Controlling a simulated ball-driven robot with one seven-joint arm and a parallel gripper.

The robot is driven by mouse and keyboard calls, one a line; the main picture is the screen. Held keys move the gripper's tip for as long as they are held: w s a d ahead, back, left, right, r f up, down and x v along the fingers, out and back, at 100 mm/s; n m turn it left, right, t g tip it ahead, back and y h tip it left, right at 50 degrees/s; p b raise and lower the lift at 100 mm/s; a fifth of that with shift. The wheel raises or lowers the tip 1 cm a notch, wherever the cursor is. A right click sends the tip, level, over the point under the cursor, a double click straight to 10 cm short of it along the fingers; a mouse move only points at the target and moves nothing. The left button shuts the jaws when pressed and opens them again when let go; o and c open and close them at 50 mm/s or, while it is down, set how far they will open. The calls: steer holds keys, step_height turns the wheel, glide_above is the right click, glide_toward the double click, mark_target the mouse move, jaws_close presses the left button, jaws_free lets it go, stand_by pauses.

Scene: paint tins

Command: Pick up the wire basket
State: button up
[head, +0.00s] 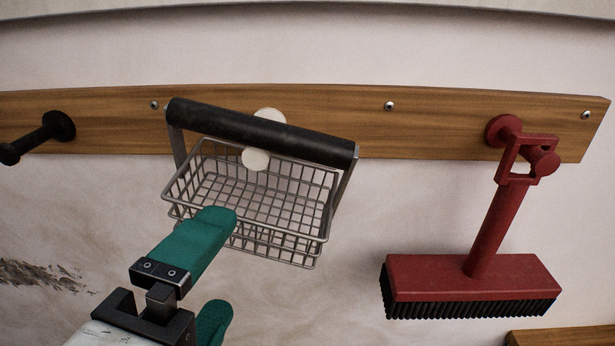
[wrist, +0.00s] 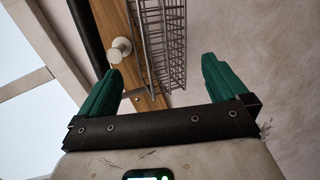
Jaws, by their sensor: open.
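The wire basket (head: 250,205) is a grey mesh basket with a thick black handle bar (head: 265,134). It hangs by the handle from a white peg (head: 256,158) on a wooden wall rail. My gripper (head: 222,262) has green fingers; it is in front of the basket and low, and one finger overlaps the basket's lower front in the head view. In the wrist view my gripper (wrist: 164,85) is open, with nothing between its fingers. There the basket mesh (wrist: 163,45) and the white peg (wrist: 119,49) lie ahead of the fingers, and the black handle (wrist: 86,35) is at upper left.
The wooden rail (head: 430,127) runs along the wall. A red brush (head: 473,277) hangs from a red peg at the right. A black peg (head: 38,138) at the left is empty. Bare wall lies between the basket and the brush. A wooden edge (head: 570,338) shows at lower right.

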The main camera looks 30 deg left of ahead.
mark_target(239, 229)
steer(key=shift+p+x, duration=0.5)
steer(key=shift+x, duration=2.65)
steer(key=shift+s+a+r, duration=0.1)
steer(key=shift+a, duration=0.05)
steer(key=c, duration=1.3)
steer(key=shift+o, duration=0.2)
steer(key=shift+r, duration=0.15)
steer(key=shift+r, duration=0.25)
steer(key=v, duration=0.6)
steer(key=f+b+v, duration=0.1)
steer(key=v, duration=0.5)
steer(key=f+b+v, duration=0.1)
steer(key=v, duration=0.5)
steer(key=shift+s, duration=0.15)
